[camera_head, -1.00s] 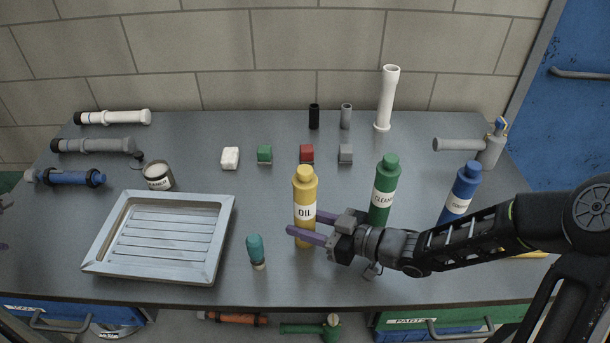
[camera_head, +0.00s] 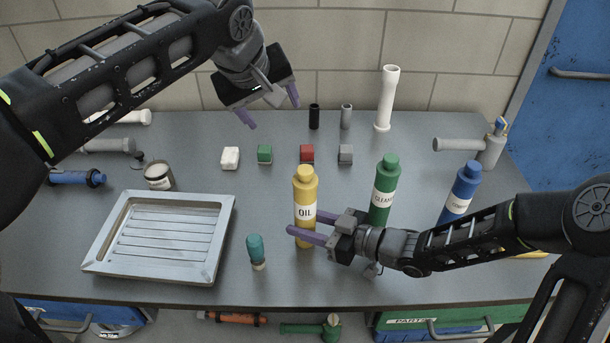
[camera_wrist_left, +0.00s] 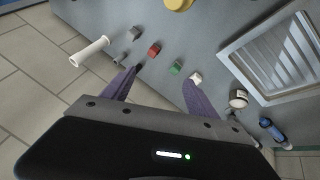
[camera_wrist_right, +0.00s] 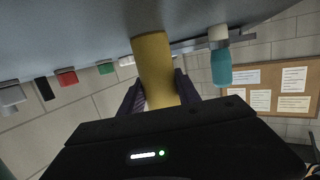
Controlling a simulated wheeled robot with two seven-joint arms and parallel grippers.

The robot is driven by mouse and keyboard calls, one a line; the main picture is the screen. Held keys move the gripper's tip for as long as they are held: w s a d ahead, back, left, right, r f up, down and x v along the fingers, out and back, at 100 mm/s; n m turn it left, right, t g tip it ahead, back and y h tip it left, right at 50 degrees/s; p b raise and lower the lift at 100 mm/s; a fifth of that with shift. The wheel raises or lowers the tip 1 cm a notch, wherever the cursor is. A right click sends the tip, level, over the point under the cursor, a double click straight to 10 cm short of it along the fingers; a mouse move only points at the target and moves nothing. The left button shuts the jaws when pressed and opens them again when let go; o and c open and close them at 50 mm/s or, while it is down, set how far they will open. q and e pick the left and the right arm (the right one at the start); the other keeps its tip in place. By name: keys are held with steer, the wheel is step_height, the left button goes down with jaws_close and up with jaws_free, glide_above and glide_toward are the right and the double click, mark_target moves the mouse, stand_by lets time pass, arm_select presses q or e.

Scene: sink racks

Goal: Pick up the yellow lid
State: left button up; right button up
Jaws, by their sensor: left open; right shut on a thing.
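The yellow lid (camera_head: 305,171) sits on top of the upright yellow oil bottle (camera_head: 304,225), which stands on the table. The lid is at the top edge of the left wrist view (camera_wrist_left: 178,3). My right gripper (camera_head: 306,235) is shut on the lower part of the bottle's body, one finger on each side; the right wrist view shows the bottle (camera_wrist_right: 155,70) between the fingers. My left gripper (camera_head: 270,108) is open and empty, raised above the back of the table, to the upper left of the lid and apart from it.
A green cleaner bottle (camera_head: 383,195) and a blue bottle (camera_head: 461,190) stand to the right. Several small blocks, including a red one (camera_head: 307,153), lie behind. A metal tray (camera_head: 100,240) and a teal-topped object (camera_head: 256,250) are to the left and front.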

mark_target(305, 172)
arm_select(q)
steer(key=s+d+r+m+g+y, duration=0.1)
steer(key=s+d+m, duration=0.4)
steer(key=s, duration=0.5)
steer(key=shift+s+r+m+g, duration=0.15)
steer(key=shift+s+m+g, duration=0.2)
steer(key=shift+m+g, duration=0.2)
steer(key=shift+d, duration=0.1)
steer(key=shift+x, duration=3.4)
steer(key=shift+w, duration=0.1)
steer(key=x, duration=0.5)
steer(key=shift+c, duration=0.3)
jaws_close()
